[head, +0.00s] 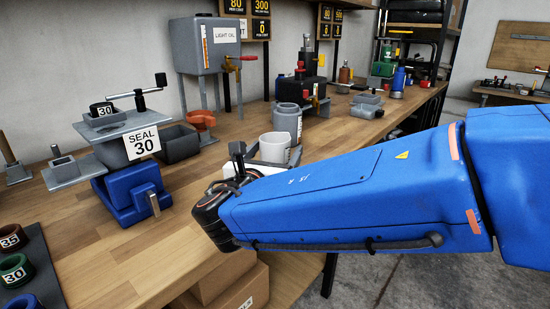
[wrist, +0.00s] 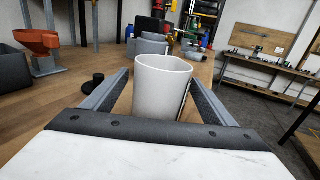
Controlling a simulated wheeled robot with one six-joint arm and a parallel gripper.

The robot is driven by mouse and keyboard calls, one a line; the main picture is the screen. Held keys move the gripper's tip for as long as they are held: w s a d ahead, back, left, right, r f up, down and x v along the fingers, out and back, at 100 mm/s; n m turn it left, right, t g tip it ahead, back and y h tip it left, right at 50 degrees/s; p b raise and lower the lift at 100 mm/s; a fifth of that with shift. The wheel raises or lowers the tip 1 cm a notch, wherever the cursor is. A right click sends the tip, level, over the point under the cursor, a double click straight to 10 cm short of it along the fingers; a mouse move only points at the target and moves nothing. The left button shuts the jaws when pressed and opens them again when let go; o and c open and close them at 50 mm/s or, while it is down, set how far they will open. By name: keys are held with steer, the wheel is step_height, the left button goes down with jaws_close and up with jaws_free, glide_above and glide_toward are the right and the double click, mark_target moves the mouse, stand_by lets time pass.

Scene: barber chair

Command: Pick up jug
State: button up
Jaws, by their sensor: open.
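A pale grey-white jug (head: 274,146) stands upright on the wooden bench, partly hidden by my gripper in the head view. In the wrist view the jug (wrist: 161,88) is in the middle, with a marked strip on its right side. My gripper (head: 262,157) is open, with its fingers on either side of the jug. In the wrist view the left finger is apart from the jug; the right finger is close to it, and I cannot tell whether it touches. The jug's base is hidden by my gripper.
A taller grey container (head: 288,119) stands just behind the jug. An orange funnel (head: 201,121) and a dark grey bin (head: 178,143) are to the left. A light oil tank (head: 205,45) stands at the back. Bare bench lies left of my gripper.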

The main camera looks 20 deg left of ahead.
steer(key=shift+c, duration=0.6)
steer(key=c, duration=1.5)
steer(key=shift+r, duration=0.1)
step_height(320, 180, up, 10)
steer(key=shift+f, duration=0.1)
